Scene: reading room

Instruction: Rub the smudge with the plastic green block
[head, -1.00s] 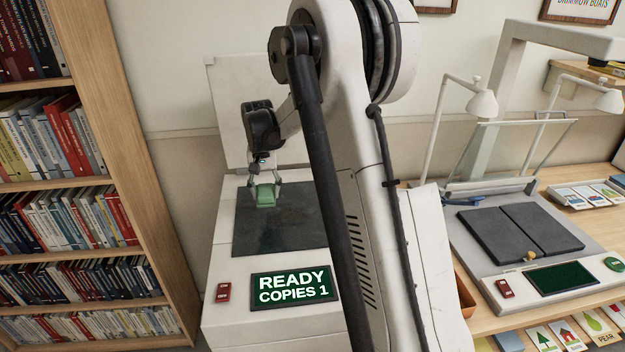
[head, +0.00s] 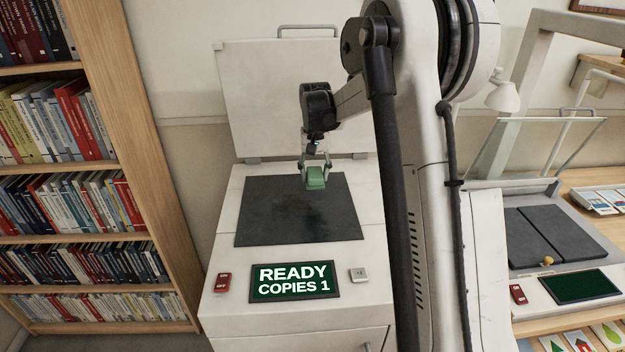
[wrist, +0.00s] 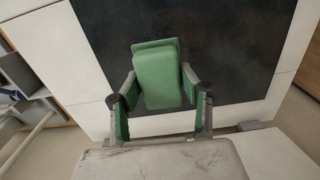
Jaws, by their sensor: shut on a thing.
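The green block (head: 315,178) is in my gripper (head: 316,170), over the back right part of the copier's dark glass (head: 265,222). In the wrist view the green block (wrist: 159,78) sits between the two fingers of my gripper (wrist: 160,88), which are shut on its sides. Whether the block touches the glass I cannot tell. The smudge (head: 291,205) shows as a faint brownish patch near the middle of the glass, in front and to the left of the block. I cannot make it out in the wrist view.
The copier's white lid (head: 280,95) stands open behind the glass. In front are a red switch (head: 223,282), a lit display (head: 294,281) reading "READY COPIES 1" and a grey button (head: 359,275). A bookcase (head: 150,200) stands left; a book scanner (head: 545,240) is at right.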

